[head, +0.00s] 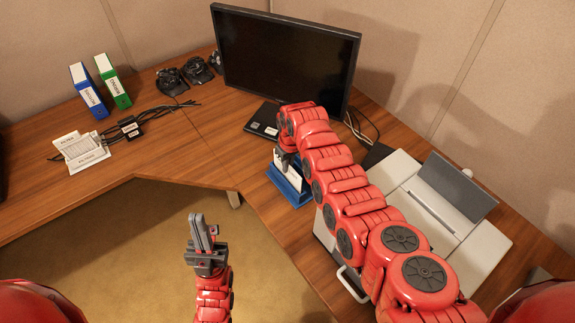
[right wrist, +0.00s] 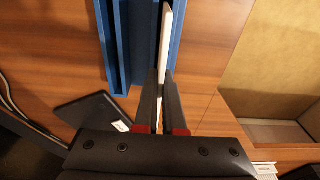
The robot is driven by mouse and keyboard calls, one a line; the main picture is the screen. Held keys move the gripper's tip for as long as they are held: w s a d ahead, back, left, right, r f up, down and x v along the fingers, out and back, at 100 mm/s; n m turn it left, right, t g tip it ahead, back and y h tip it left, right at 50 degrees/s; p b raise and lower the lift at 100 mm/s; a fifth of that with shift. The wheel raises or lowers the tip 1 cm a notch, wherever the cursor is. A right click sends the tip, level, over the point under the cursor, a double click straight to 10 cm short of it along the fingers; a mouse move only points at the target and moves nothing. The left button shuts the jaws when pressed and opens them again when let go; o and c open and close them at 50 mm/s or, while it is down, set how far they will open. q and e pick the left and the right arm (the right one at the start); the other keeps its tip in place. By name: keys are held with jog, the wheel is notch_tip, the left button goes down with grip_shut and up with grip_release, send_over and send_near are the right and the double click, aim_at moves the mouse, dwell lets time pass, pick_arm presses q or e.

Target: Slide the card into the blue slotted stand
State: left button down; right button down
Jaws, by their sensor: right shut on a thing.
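The blue slotted stand (head: 297,197) sits on the wooden desk in front of the monitor, left of the printer. My right gripper (head: 284,160) is right above it, shut on the white card (head: 291,175). In the right wrist view the card (right wrist: 166,38) shows edge-on between the fingers (right wrist: 160,100). There it lies within the outline of the blue stand (right wrist: 119,50), close to its right wall. I cannot tell how deep the card's lower edge is. My left gripper (head: 203,228) is empty over the floor, its fingers close together, apparently shut.
The monitor (head: 285,50) and a black device (head: 262,120) stand behind the blue stand. A grey printer (head: 475,245) is at the right, partly behind my right arm. Blue (head: 88,92) and green (head: 113,82) binders and a white card holder (head: 82,152) are at the left.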

jog(key=shift+f, duration=0.35)
dwell(0.4)
jog(key=c, duration=0.5)
grip_release()
jog(key=shift+c, duration=0.2)
jog(key=shift+r, duration=0.1)
jog(key=shift+r+p, duration=0.6)
jog(key=shift+r, duration=0.7)
jog(key=shift+r+p, duration=0.8)
jog(key=shift+r, duration=1.35)
